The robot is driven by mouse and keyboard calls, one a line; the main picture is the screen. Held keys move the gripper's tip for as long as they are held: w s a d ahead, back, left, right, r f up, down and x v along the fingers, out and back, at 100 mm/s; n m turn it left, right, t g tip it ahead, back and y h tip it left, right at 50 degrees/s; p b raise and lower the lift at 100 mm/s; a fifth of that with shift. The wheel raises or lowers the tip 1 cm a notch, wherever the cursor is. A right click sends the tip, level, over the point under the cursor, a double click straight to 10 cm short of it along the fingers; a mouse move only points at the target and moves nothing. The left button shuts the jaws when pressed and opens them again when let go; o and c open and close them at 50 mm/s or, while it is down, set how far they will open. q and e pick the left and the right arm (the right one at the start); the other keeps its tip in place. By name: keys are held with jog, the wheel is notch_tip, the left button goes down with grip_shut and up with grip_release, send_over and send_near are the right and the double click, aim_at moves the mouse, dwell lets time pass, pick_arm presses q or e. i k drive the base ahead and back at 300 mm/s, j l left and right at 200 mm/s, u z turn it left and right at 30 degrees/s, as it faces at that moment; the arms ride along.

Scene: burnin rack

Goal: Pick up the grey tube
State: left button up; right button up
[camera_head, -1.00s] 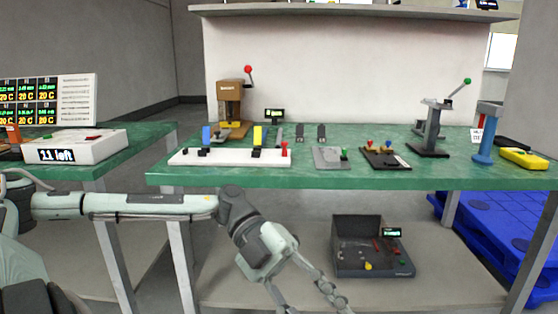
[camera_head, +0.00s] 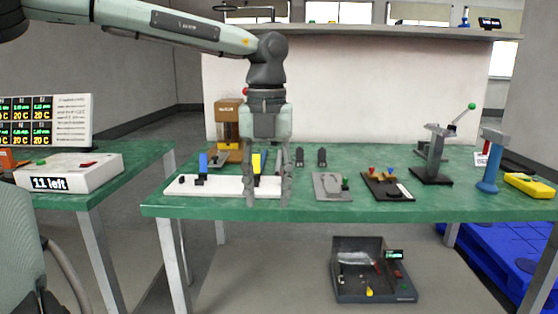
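I cannot make out the grey tube for certain in the head view. A small upright grey shape that showed just right of the yellow block is now behind my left gripper. My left gripper (camera_head: 268,200) points straight down at the front of the green bench (camera_head: 450,208). Its two fingers are apart, with nothing visible held between them. They overlap the right part of the white fixture bar (camera_head: 218,187), with the yellow block (camera_head: 256,162) partly visible between them. I cannot tell whether they touch anything. My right gripper is not in view.
A brown press (camera_head: 228,122) stands behind the fixture bar. Right are a grey plate (camera_head: 326,187), a black board (camera_head: 385,184), a lever press (camera_head: 433,160), a blue stand (camera_head: 490,165) and a yellow device (camera_head: 528,186). A dark bin (camera_head: 372,296) sits below the bench.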

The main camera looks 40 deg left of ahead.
aim_at(279, 155)
jog(key=i+j, duration=0.5)
jog(key=j, duration=0.15)
jog(key=i+j, duration=0.55)
jog(key=j, duration=0.1)
